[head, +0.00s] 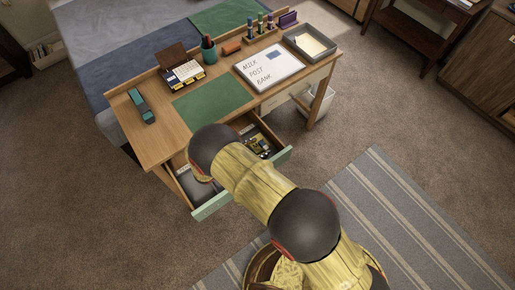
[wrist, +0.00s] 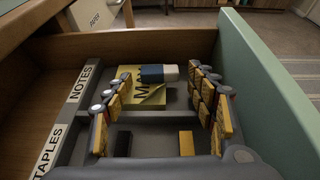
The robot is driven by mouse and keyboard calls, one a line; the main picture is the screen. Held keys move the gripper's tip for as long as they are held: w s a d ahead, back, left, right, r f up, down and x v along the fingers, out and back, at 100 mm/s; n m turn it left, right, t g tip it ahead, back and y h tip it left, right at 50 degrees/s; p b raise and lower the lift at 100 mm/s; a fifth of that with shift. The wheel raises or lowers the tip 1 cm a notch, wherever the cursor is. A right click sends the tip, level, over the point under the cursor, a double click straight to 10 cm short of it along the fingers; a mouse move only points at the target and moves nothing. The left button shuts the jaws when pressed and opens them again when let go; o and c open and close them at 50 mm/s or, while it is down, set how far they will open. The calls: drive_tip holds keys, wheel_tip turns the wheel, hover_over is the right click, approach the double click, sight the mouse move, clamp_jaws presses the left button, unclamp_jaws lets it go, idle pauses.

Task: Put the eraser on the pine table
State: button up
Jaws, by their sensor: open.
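The eraser (wrist: 152,74), a block with a blue sleeve and a white end, lies on a yellow notepad (wrist: 130,76) inside the open drawer in the wrist view. My gripper (wrist: 160,80) is open, with its yellow-padded fingers to the left and right of the eraser and nearer the camera. The fingers appear apart from it. The light wooden table (head: 160,140), which looks like the pine one, stands above the drawer in the head view. In that view my arm covers part of the drawer, and I cannot make out the eraser there.
The drawer's green front (wrist: 262,80) rises close on the right, and labelled dividers (wrist: 68,110) lie left. On the table are a green blotter (head: 212,98), a teal stapler-like object (head: 141,106), a pencil cup (head: 209,50) and a whiteboard (head: 268,67). The front left tabletop is clear.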

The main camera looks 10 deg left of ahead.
drive_tip(key=shift+r+p, duration=0.1)
drive_tip(key=shift+p, duration=0.2)
drive_tip(key=v, duration=0.2)
drive_tip(key=p+v, duration=0.1)
drive_tip(key=v, duration=0.4)
drive_tip(key=shift+s+p, duration=0.4)
drive_tip(key=shift+s, duration=0.25)
drive_tip(key=shift+d, duration=0.1)
